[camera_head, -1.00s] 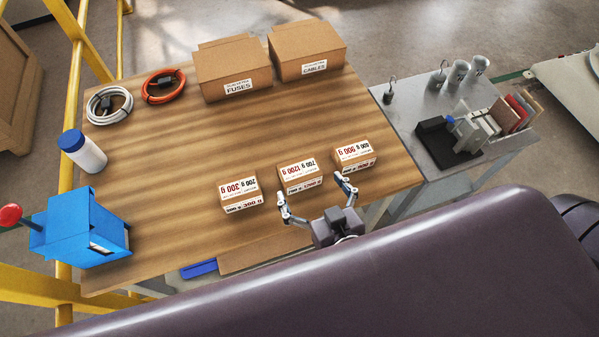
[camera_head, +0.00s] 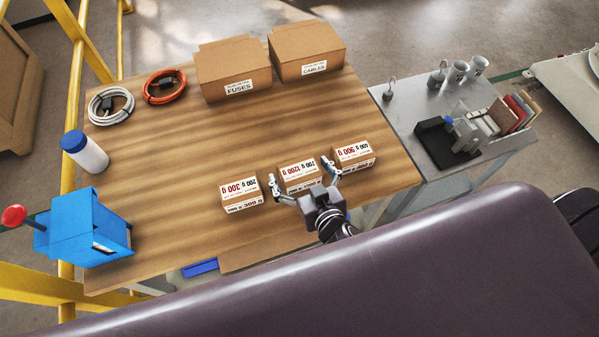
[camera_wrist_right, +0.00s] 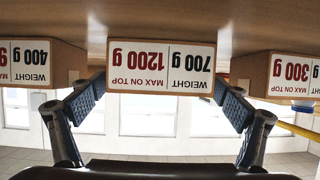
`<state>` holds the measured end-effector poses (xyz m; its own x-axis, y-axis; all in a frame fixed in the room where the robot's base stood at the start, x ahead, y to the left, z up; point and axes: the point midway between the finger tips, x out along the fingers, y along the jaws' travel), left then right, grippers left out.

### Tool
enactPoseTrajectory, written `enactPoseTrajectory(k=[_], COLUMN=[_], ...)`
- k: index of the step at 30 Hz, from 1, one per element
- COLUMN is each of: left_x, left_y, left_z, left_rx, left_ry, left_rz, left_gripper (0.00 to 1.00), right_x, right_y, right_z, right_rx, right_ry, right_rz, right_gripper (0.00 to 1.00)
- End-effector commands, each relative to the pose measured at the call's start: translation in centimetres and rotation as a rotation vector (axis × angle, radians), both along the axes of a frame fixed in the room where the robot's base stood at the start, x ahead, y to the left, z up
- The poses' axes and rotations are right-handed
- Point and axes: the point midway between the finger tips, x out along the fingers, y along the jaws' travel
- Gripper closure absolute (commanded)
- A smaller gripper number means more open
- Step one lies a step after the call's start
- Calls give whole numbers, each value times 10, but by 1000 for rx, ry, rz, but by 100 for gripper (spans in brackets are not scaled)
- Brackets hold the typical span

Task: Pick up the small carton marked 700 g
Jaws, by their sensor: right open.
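The small carton marked 700 g (camera_head: 298,176) is the middle one of three small cartons near the front of the wooden table. Its label also reads 1200 g max on top. In the right wrist view the carton (camera_wrist_right: 160,68) appears upside down in the centre. My right gripper (camera_head: 299,173) is open, with one finger at each side of this carton's near end. In the right wrist view the open fingers (camera_wrist_right: 160,88) flank its label face; whether they touch it I cannot tell. My left gripper is not in view.
Close neighbours are a 300 g-labelled carton (camera_head: 240,192) left and a 900 g-labelled carton (camera_head: 354,155) right. Behind stand the FUSES box (camera_head: 233,70) and CABLES box (camera_head: 306,52). A blue device (camera_head: 88,228) and white bottle (camera_head: 84,152) stand left. The table middle is clear.

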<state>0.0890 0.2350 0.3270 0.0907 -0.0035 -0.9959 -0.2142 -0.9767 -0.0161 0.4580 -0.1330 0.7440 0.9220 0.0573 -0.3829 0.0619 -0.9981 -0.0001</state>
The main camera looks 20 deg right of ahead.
Motion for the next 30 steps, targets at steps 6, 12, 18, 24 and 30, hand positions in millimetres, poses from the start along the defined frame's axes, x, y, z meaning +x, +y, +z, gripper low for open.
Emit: enactPoseTrajectory(k=[6, 12, 18, 24, 30], left_x=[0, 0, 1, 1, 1], left_y=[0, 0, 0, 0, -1], left_z=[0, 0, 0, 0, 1], left_rx=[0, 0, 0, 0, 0], left_ry=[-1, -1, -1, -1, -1], left_rz=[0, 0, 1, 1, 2], left_gripper=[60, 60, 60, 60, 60], right_x=[0, 0, -1, 1, 1], right_y=[0, 0, 0, 1, 0], right_z=[0, 0, 0, 3, 6], right_rx=[0, 0, 0, 2, 2], right_ry=[0, 0, 0, -6, -7], right_rz=[0, 0, 0, 1, 1], right_gripper=[25, 47, 69, 78, 78])
